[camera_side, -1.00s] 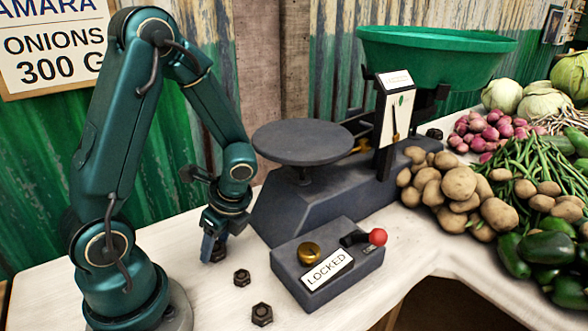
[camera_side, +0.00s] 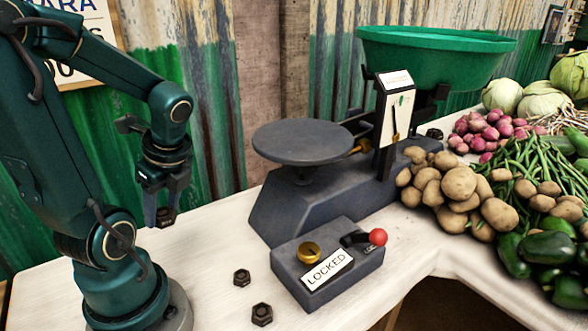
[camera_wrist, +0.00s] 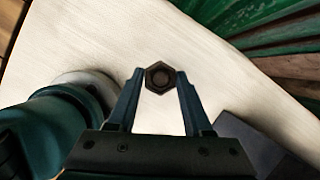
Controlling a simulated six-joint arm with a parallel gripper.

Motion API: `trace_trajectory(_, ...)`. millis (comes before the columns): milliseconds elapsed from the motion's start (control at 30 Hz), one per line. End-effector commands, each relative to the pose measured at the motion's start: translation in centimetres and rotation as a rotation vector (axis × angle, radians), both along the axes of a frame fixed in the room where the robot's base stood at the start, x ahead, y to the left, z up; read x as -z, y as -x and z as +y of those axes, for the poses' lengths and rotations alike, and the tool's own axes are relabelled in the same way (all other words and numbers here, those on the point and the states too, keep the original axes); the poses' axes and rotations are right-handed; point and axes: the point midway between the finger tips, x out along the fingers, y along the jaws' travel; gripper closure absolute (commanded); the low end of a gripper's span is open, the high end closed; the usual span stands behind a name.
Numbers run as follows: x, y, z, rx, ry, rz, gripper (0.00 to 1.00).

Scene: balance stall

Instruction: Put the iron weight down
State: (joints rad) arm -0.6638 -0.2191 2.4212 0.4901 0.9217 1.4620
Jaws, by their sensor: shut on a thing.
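A dark hexagonal iron weight (camera_wrist: 160,77) with a round recess in its top sits between my fingertips in the wrist view. My gripper (camera_side: 160,218) is shut on it and points down over the left part of the table, near the back wall. In the side view the weight is small and mostly covered by the fingers. Its height above the table is hard to tell. Two similar iron weights stand on the table, one (camera_side: 242,278) left of the control box and one (camera_side: 262,314) nearer the front.
The balance scale (camera_side: 320,205) has a flat grey plate (camera_side: 302,141) and a green pan (camera_side: 430,62). In front is a box with a "LOCKED" label (camera_side: 327,270), brass knob and red-tipped lever. Potatoes (camera_side: 458,184) and other vegetables fill the right. White tabletop (camera_side: 205,265) around my gripper is bare.

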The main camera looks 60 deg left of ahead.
Motion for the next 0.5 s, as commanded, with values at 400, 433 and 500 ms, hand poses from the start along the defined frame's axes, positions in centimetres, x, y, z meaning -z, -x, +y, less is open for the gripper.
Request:
trace_trajectory(400, -1.9, 2.8, 1.7, -0.002, -0.001, 0.000, 1.00)
trace_trajectory(433, -2.0, 2.9, 1.7, 0.001, -0.002, -0.001, 1.00)
trace_trajectory(500, -2.1, 3.0, 1.7, 0.012, -0.002, 0.000, 1.00)
